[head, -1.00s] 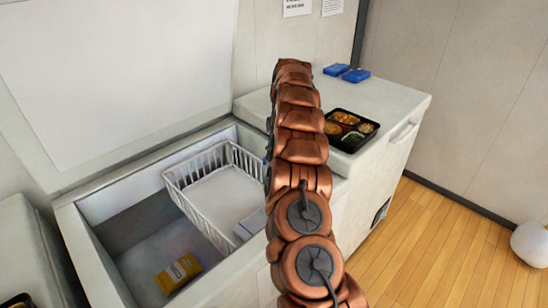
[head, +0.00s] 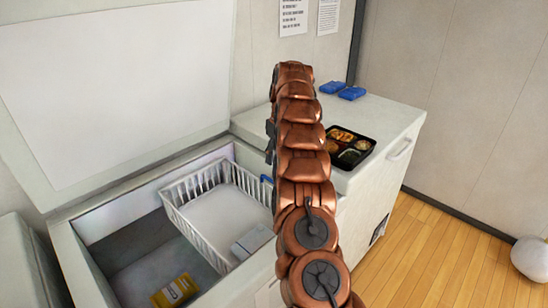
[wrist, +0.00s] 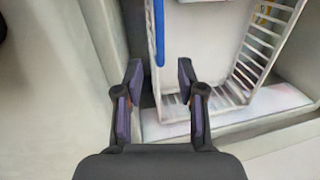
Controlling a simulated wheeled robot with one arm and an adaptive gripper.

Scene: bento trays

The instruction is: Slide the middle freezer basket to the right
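A white wire basket (head: 190,222) sits high inside the open chest freezer (head: 85,262), with a pale grey box (head: 252,241) in it. In the head view its right end is hidden behind my arm. A bit of blue (head: 266,179) shows beside the arm. In the wrist view the basket (wrist: 241,85) fills the upper right, and a blue strip (wrist: 159,33) runs along its near-side rim. My gripper (wrist: 159,67) is open there. The rim passes between the two fingertips in the picture; I cannot tell whether they touch it. The head view hides the gripper.
A yellow package (head: 175,291) lies on the freezer floor left of the basket. The raised lid (head: 110,80) stands behind. A black bento tray (head: 349,146) and blue packs (head: 351,93) rest on the closed right part of the freezer top.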

